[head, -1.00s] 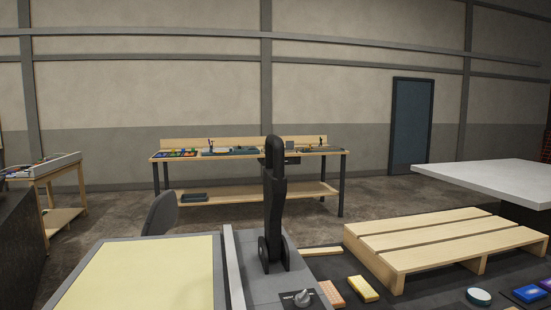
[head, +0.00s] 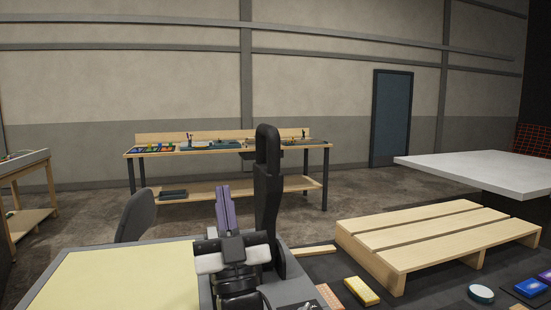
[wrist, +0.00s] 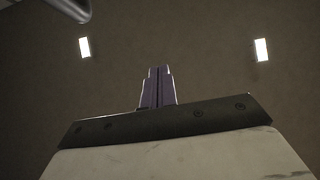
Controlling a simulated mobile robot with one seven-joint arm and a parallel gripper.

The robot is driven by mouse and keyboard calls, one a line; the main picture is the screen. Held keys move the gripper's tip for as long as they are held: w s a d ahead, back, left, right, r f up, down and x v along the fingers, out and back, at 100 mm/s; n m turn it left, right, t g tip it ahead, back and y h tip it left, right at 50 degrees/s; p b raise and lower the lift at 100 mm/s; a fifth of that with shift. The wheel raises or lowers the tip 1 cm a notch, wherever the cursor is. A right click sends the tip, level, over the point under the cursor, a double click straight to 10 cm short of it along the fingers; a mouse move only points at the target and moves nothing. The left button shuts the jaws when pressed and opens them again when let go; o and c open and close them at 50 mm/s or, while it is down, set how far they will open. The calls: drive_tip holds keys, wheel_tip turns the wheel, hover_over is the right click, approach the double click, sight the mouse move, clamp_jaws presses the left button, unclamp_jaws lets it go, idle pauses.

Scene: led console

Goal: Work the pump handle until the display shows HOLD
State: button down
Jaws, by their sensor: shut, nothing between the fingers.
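The pump handle (head: 267,185) is a black upright lever with a rounded top, standing on a grey console (head: 292,290) in the head view. My gripper (head: 222,190) has purple fingers that point up, just left of the handle and lower than its top. The fingers are shut with nothing between them, and they show again in the wrist view (wrist: 158,72). I cannot tell whether my gripper touches the handle. My wrist hides the handle's lower left part. No display or its reading shows in these frames.
A cream panel (head: 120,278) lies at lower left. A slatted wooden pallet (head: 440,235) and small blocks, one of them yellow (head: 361,290), lie to the right. A dark rounded bar (wrist: 68,8) crosses the wrist view's top left corner. A workbench (head: 230,148) stands behind.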

drive_tip(key=w+d+f+m+h, duration=0.2)
drive_tip(key=w+d+m+h, duration=0.1)
drive_tip(key=d+h, duration=0.4)
drive_tip(key=w+d, duration=0.1)
drive_tip(key=d, duration=0.2)
drive_tip(key=shift+m+t, duration=0.3)
drive_tip(key=shift+w+a, duration=0.1)
drive_tip(key=shift+w, duration=0.05)
drive_tip(key=w+f+p+x, duration=0.2)
drive_tip(key=p+x, duration=0.4)
drive_tip(key=x, duration=0.6)
drive_tip(key=shift+w+a+r, duration=0.2)
drive_tip(key=shift+w+r, duration=0.1)
drive_tip(key=shift+w, duration=0.1)
